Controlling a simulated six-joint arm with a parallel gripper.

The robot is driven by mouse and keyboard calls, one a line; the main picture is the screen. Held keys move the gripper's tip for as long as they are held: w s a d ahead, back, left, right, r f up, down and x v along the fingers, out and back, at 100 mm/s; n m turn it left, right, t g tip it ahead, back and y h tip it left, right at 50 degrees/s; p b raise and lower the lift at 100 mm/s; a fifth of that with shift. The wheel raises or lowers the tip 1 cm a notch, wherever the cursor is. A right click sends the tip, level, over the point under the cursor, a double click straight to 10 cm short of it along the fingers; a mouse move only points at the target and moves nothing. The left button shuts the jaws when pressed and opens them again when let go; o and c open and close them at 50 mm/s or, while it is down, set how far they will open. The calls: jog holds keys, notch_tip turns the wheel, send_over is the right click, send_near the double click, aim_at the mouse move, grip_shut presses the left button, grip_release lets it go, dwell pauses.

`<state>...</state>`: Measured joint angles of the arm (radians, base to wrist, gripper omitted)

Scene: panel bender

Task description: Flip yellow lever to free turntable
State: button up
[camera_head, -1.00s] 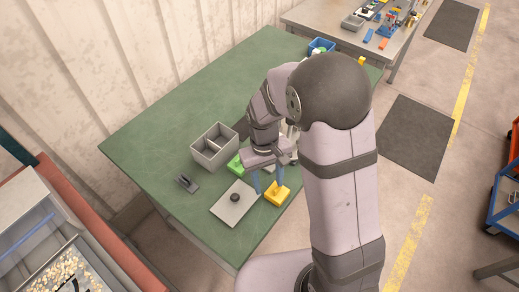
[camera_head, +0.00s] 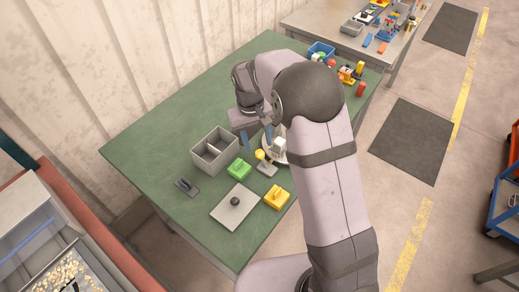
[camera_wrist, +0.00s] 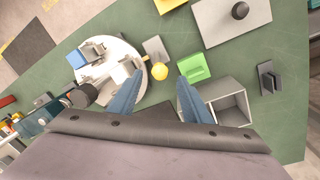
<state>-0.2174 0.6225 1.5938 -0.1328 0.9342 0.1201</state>
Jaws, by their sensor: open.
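The lever has a yellow ball knob (camera_head: 260,155) and a grey base (camera_head: 266,169), beside the turntable. In the wrist view the yellow knob (camera_wrist: 159,71) appears between my blue fingertips, with its grey base (camera_wrist: 154,47) above it. The round white turntable (camera_wrist: 103,79) carries grey and white blocks and a blue part. In the head view my arm partly hides the turntable (camera_head: 269,143). My gripper (camera_head: 256,143) is open and empty on the far side of the knob. In the wrist view my gripper (camera_wrist: 160,79) has its fingers wide apart; their height above the knob is unclear.
A grey divided bin (camera_head: 213,150) stands left of the lever. A green block (camera_head: 238,169), a yellow block (camera_head: 276,199), a grey plate with a black knob (camera_head: 235,203) and a dark bracket (camera_head: 187,186) lie nearer. The green table's left side is clear.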

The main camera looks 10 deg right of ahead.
aim_at(260, 152)
jog(key=shift+d+f+p, duration=0.15)
jog(key=shift+f+p, duration=0.25)
jog(key=shift+f, duration=0.95)
jog(key=shift+d+f+p, duration=0.15)
jog(key=shift+f+p, duration=0.25)
jog(key=shift+f, duration=0.95)
grip_shut()
